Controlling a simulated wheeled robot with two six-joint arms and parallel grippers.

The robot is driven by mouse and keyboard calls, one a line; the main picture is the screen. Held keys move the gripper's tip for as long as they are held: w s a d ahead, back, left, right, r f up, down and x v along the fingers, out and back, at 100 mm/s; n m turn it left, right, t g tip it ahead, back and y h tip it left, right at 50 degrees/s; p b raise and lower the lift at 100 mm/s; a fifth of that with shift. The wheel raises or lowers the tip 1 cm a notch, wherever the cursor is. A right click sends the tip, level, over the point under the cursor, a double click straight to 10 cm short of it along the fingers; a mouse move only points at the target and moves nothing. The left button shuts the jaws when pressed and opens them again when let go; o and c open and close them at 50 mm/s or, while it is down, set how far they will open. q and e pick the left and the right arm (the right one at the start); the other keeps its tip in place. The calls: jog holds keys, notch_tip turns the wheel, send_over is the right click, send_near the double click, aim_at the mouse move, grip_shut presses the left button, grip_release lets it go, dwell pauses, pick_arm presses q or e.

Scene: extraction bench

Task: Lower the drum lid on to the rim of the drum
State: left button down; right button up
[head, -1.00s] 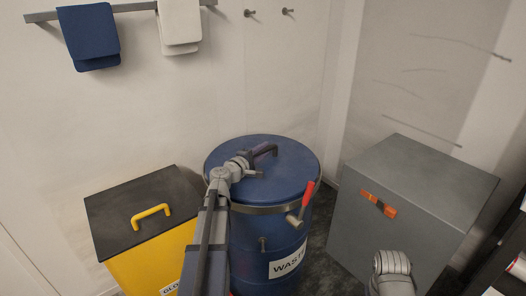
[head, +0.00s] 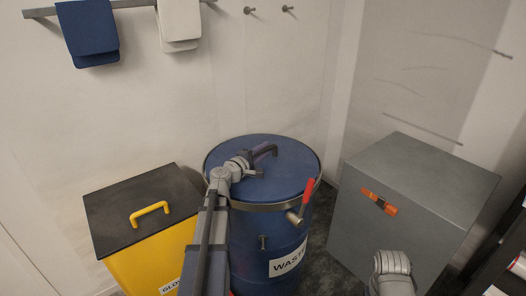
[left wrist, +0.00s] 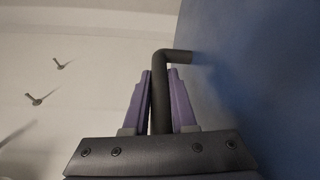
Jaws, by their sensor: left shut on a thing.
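The blue drum lid (head: 285,180) lies over the top of the blue drum (head: 250,248), level with its rim; whether a small gap is left between them I cannot tell. My left gripper (head: 268,152) is over the lid, shut on the lid's dark handle. In the left wrist view the purple fingers (left wrist: 161,100) are on both sides of the black handle (left wrist: 162,112), with the blue lid (left wrist: 260,80) at the right. A metal band with a red lever (head: 307,191) runs around the drum's top.
A yellow bin (head: 150,262) with a black lid (head: 120,212) stands left of the drum. A grey box (head: 400,215) with an orange latch (head: 378,201) stands at the right. Blue and white cloths hang from a wall rail (head: 135,8). Dark shelving is at the right edge.

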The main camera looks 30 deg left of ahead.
pick_arm(q)
jog(key=shift+f, duration=0.15)
jog(key=c, duration=0.6)
grip_release()
jog(key=shift+c, duration=0.2)
jog(key=shift+s, duration=0.15)
jog(key=s, duration=0.7)
jog(key=shift+s+a+r, duration=0.2)
jog(key=shift+s+a, duration=0.1)
